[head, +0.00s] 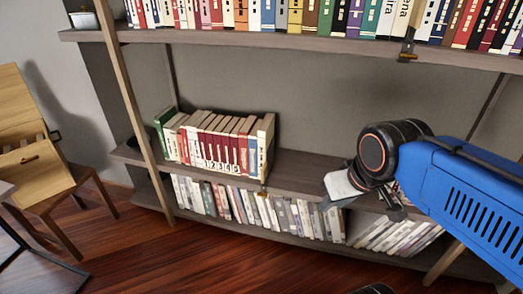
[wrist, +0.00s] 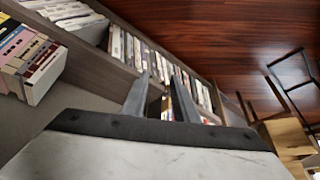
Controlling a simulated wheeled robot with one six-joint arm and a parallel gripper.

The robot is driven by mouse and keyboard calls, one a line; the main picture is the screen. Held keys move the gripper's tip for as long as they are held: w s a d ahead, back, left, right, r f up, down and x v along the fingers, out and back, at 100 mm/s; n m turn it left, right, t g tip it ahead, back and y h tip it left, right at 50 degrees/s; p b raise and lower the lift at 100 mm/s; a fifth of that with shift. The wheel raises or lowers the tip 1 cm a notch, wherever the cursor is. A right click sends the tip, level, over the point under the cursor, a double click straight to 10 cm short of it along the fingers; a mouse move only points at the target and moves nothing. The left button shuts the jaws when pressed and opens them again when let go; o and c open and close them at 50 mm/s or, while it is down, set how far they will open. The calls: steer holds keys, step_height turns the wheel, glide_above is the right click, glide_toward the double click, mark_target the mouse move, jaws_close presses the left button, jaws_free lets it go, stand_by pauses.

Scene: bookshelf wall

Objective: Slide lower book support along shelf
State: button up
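The lower book support (head: 263,187) is a small dark and brass-coloured piece at the front edge of the middle shelf (head: 295,172). It is at the right end of a row of red and white books (head: 212,145). My gripper (head: 326,203) is to the right of it, near the shelf's front edge and apart from the support. In the wrist view my gripper's two grey fingers (wrist: 165,75) stand apart with a gap between them, and nothing is visibly held. I cannot make out the support in the wrist view.
A similar upper support (head: 407,45) is on the top shelf beside many books. More books (head: 260,212) fill the bottom shelf. The middle shelf is bare between the book row and my arm. A wooden post (head: 137,110) stands at the left, with a wooden chair (head: 45,165) beyond.

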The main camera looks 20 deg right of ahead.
steer(key=shift+o, duration=0.3)
steer(key=w+a+r+m+g, duration=0.1)
steer(key=w+r+m, duration=0.15)
steer(key=w, duration=0.75)
steer(key=m+g, duration=0.4)
glide_above(263, 169)
step_height(263, 169, down, 7)
steer(key=shift+n, duration=0.25)
step_height(263, 169, down, 17)
steer(key=shift+w+d+f, duration=0.1)
steer(key=shift+w, duration=0.05)
jaws_close()
